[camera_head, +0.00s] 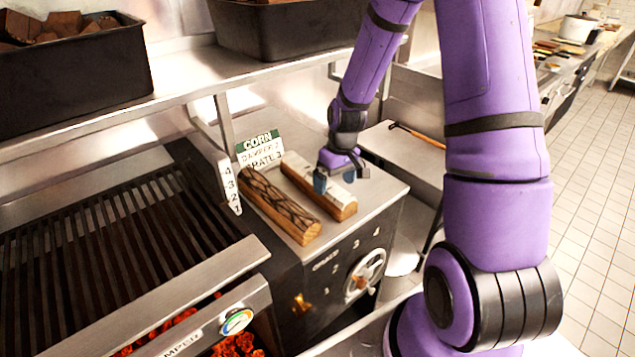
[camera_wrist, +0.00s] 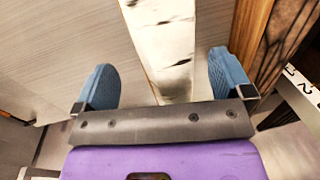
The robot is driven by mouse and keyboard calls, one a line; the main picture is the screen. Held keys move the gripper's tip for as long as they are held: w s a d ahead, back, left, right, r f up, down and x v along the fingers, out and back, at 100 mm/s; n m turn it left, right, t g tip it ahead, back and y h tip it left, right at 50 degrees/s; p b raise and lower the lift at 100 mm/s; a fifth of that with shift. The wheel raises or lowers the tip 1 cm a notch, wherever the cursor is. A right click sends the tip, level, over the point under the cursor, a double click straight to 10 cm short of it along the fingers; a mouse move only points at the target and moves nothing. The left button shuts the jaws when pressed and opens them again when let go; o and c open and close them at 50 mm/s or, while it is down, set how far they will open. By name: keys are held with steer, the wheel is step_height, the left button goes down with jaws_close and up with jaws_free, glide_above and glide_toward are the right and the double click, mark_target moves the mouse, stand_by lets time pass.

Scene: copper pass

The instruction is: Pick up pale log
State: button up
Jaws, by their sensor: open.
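The pale log (camera_head: 322,190), with whitish bark and a cut orange-brown end, lies on the steel top beside the grill. It also shows in the wrist view (camera_wrist: 165,45), running between the fingertips. My gripper (camera_head: 338,176) is over the log's right part in the head view. In the wrist view my gripper (camera_wrist: 162,85) is open, with one blue finger on each side of the log. The fingers appear apart from the log, and I cannot tell their exact height. A darker log (camera_head: 278,206) with cracked bark lies parallel on the left.
The dark log also shows close to one finger in the wrist view (camera_wrist: 275,40). The grill (camera_head: 110,250) with glowing coals is at left. A shelf with black bins (camera_head: 70,75) hangs above.

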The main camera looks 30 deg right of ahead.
steer(key=shift+s+a+f, duration=0.1)
steer(key=shift+a+f, duration=0.1)
steer(key=shift+f, duration=0.7)
steer(key=shift+s+a+f, duration=0.1)
steer(key=shift+a+f, duration=0.05)
steer(key=shift+f, duration=0.7)
steer(key=shift+w, duration=0.1)
steer(key=c, duration=1.4)
steer(key=shift+c, duration=0.2)
steer(key=shift+r, duration=0.15)
